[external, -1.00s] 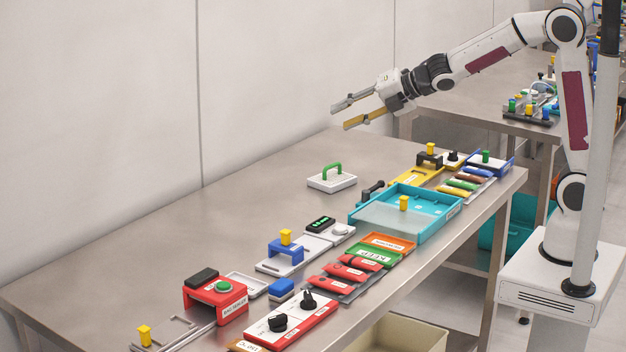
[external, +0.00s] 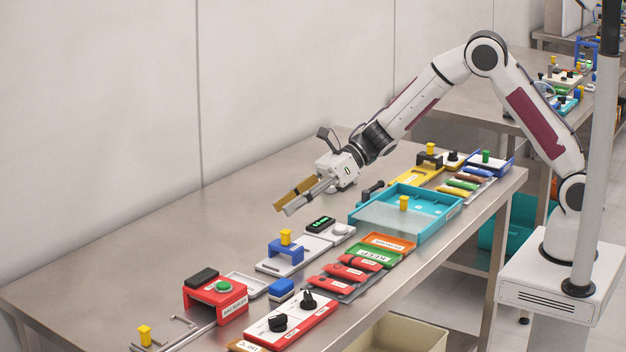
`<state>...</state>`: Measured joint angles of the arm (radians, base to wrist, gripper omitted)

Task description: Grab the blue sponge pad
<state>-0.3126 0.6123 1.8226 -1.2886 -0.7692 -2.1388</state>
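The blue sponge pad (external: 281,287) appears to be the small blue block with a pale lower edge, lying flat on the steel bench at the lower middle of the external view. It sits right of the red box and just behind the red and white knob panel. My gripper (external: 282,209) is in the air above the bench, behind and above the pad in the picture, and tilts down to the left. Its gold finger and grey finger show apart, with nothing between them, so it looks open. It is well clear of the pad.
A blue bridge with a yellow knob (external: 285,251) stands just behind the pad. A red box with a green button (external: 216,298) is on its left, the knob panel (external: 290,321) in front. A teal tray (external: 440,228) lies to the right. The bench's left rear is clear.

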